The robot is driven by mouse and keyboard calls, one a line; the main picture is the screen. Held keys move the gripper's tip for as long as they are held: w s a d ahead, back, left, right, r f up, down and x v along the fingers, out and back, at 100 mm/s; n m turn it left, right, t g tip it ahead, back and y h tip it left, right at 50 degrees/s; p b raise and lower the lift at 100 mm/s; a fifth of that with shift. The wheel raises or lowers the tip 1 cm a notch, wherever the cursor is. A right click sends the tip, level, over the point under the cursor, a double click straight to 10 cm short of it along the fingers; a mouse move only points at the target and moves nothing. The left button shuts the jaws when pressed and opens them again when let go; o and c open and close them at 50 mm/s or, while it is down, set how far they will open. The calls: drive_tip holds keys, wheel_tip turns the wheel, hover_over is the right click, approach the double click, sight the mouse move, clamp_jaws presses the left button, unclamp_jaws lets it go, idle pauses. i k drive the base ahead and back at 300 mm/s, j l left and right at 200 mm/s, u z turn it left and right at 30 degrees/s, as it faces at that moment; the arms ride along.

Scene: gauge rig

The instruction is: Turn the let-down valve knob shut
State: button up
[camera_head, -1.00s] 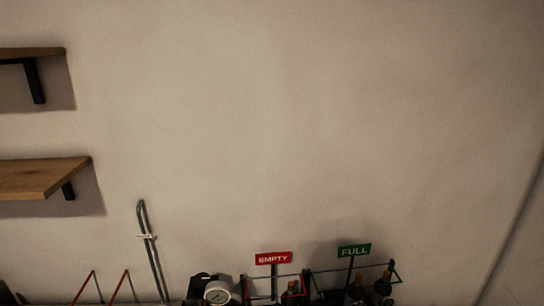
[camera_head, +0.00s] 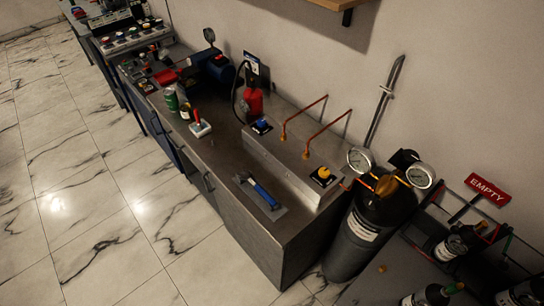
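A blue knob (camera_head: 262,124) on a dark square plate sits at the far end of a long metal block on the bench. A yellow knob (camera_head: 323,173) on a similar plate sits at the block's near end. No readable label tells which is the let-down valve knob, and I cannot tell how far either is turned. Two round gauges, one left (camera_head: 360,159) and one right (camera_head: 420,175), stand above a dark cylinder (camera_head: 350,245) beside the bench. My gripper is not in view.
The bench (camera_head: 225,165) carries a blue-handled tool (camera_head: 262,190), a red-topped switch on a white base (camera_head: 200,126) and a red bottle (camera_head: 253,101). Two copper pipes (camera_head: 303,119) rise behind the block. Bottles stand near the red EMPTY sign (camera_head: 488,189). Marble floor (camera_head: 100,215) at left is clear.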

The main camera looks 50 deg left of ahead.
sight(324, 172)
drive_tip(key=u, duration=1.75)
